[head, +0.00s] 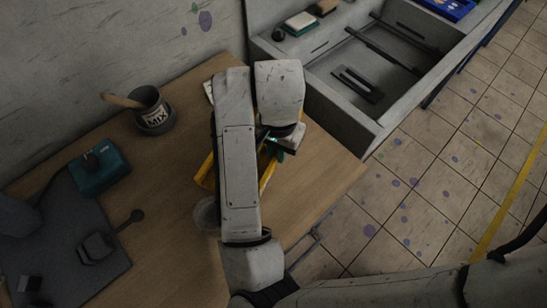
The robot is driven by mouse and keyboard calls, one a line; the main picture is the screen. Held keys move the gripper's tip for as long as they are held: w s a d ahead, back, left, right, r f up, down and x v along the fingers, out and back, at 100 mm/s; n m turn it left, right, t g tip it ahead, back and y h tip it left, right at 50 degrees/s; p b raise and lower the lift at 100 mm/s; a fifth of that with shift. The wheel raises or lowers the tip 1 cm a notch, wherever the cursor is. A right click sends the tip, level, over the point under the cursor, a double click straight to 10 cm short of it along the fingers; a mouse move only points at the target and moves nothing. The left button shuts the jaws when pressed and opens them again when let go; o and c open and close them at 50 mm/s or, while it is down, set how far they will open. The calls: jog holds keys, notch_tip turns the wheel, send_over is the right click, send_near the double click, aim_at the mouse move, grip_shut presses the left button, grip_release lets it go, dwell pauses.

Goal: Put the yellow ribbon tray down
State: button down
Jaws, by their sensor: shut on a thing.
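The yellow ribbon tray (268,172) shows only in part, at the right end of the wooden table, with yellow edges on both sides of my arm. My arm hides most of it. My gripper (275,143) is over the tray's far right part and is shut on the tray; the fingertips are mostly hidden by the wrist. I cannot tell whether the tray touches the table.
The wooden table (160,200) has a MIX cup (154,112) with a wooden handle, a teal box (100,168) and a dark mat (50,245). A clear round dish (206,215) stands beside my arm. A grey sink-like trough (350,75) adjoins the table at the back right.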

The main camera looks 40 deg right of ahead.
jog(key=shift+f, duration=2.1)
jog(key=shift+f+b, duration=0.2)
jog(key=shift+b, duration=0.2)
jog(key=c, duration=1.2)
grip_release()
jog(key=shift+o, duration=0.2)
jog(key=shift+r, duration=0.2)
